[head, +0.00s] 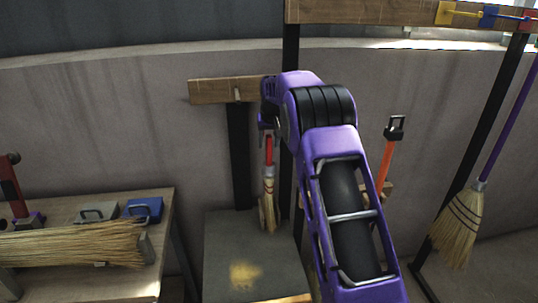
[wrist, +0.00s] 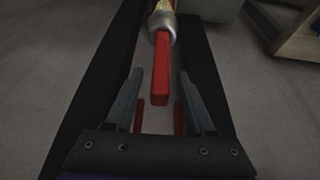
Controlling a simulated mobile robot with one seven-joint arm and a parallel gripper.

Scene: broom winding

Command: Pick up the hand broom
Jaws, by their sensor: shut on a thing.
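The hand broom (head: 268,205) hangs upright below the end of my arm in the head view, red handle up and straw bristles down. My gripper (head: 268,133) is at the top of the handle and points down. In the wrist view the red handle (wrist: 160,65) lies between the two dark fingers of my gripper (wrist: 158,82), with its metal collar beyond the fingertips. The gripper is shut on the handle. I cannot tell whether the bristle tips touch the grey block (head: 235,255) below. My arm hides part of the board behind.
A wooden board (head: 215,90) on a dark post stands behind the broom. A workbench (head: 90,285) at left carries a large straw bundle (head: 75,243) and a blue box (head: 144,208). A long broom (head: 462,220) hangs at right. An orange-handled tool (head: 386,165) stands behind my arm.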

